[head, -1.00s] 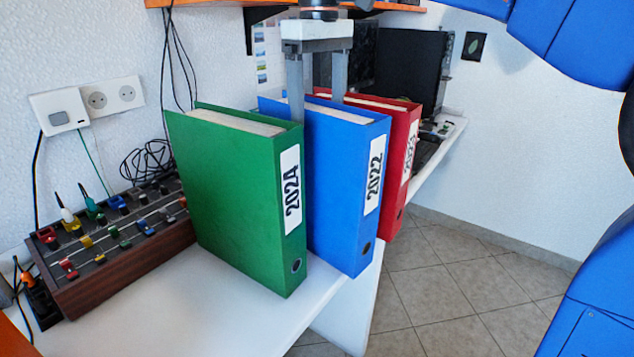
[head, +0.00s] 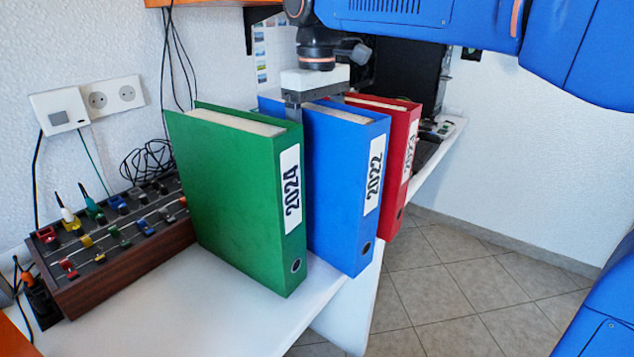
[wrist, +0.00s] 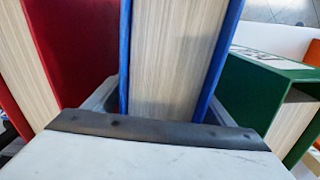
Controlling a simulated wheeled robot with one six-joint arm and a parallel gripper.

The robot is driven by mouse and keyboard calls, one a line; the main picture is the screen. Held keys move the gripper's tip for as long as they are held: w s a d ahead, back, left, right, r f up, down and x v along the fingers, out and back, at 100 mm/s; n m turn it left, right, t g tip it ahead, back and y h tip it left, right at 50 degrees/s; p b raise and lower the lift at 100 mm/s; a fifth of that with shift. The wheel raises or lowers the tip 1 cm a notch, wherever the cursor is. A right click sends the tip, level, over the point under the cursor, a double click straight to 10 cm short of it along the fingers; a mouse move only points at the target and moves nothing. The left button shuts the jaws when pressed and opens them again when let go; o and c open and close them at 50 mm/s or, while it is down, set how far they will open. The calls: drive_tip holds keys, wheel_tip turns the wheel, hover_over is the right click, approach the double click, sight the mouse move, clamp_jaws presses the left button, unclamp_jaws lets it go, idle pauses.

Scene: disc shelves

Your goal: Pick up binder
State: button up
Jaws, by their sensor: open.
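Three binders stand upright in a row on the white desk: a green one labelled 2024 (head: 240,200), a blue one labelled 2022 (head: 345,190) and a red one (head: 397,170) whose label is partly hidden. My gripper (head: 316,105) is low over the blue binder from above, its fingers open and down on either side of it. In the wrist view the blue binder (wrist: 178,60) with its pages lies between the fingers, the red binder (wrist: 80,40) at left and the green binder (wrist: 240,100) at right. The fingertips are hidden between the binders.
A wooden box with coloured connectors (head: 110,230) sits left of the green binder on the white desk (head: 235,310). Wall sockets (head: 98,100) and hanging cables are behind. A dark monitor (head: 405,75) stands beyond the red binder. An orange shelf edge is above.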

clamp_jaws()
drive_tip(key=shift+r, duration=0.15)
